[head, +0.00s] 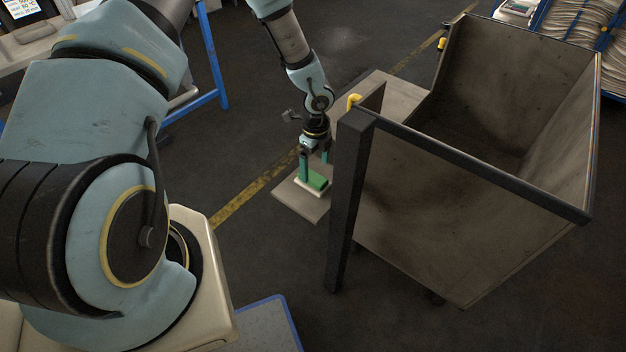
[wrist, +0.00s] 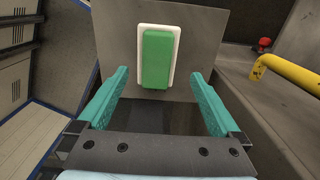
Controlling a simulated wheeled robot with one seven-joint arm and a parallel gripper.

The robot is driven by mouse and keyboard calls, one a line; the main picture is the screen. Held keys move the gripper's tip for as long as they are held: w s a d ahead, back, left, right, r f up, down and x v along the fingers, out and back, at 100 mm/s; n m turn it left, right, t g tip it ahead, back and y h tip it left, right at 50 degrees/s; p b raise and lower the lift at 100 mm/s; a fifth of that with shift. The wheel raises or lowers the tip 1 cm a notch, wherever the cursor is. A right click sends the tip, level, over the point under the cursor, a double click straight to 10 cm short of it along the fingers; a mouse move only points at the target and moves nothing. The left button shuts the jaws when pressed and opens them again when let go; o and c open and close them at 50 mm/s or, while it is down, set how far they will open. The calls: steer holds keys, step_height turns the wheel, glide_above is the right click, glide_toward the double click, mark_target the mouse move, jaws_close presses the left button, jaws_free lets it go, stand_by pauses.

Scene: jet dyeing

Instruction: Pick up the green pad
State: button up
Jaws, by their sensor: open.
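The green pad (wrist: 157,58) is a small rectangular block with a white base or tray around its edge. It rests on a flat grey-brown board (wrist: 205,40). In the head view the pad (head: 316,180) lies near the front end of the board (head: 300,205), beside the cart. My gripper (head: 314,170) points down over the pad, with its teal fingers apart. In the wrist view the gripper (wrist: 158,95) is open and empty, and the pad shows between and beyond the fingertips. The head view does not clearly show the gap between fingers and pad.
A large open grey-brown cart (head: 460,215) stands right of my gripper, with a dark post (head: 350,200) close by. A yellow handle (wrist: 290,75) sticks out near the board. A blue-framed rack (head: 575,45) with folded material stands at the far right. The floor left of the board is clear.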

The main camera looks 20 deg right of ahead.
mark_target(313, 176)
steer(key=shift+a+f+p, duration=0.15)
steer(key=shift+f+p, duration=0.25)
steer(key=shift+f, duration=0.9)
steer(key=shift+a+f+p, duration=0.15)
steer(key=shift+f+p, duration=0.25)
steer(key=shift+f, duration=0.85)
steer(key=c, duration=1.3)
step_height(313, 176, up, 10)
steer(key=shift+r+b, duration=0.1)
steer(key=shift+b, duration=0.8)
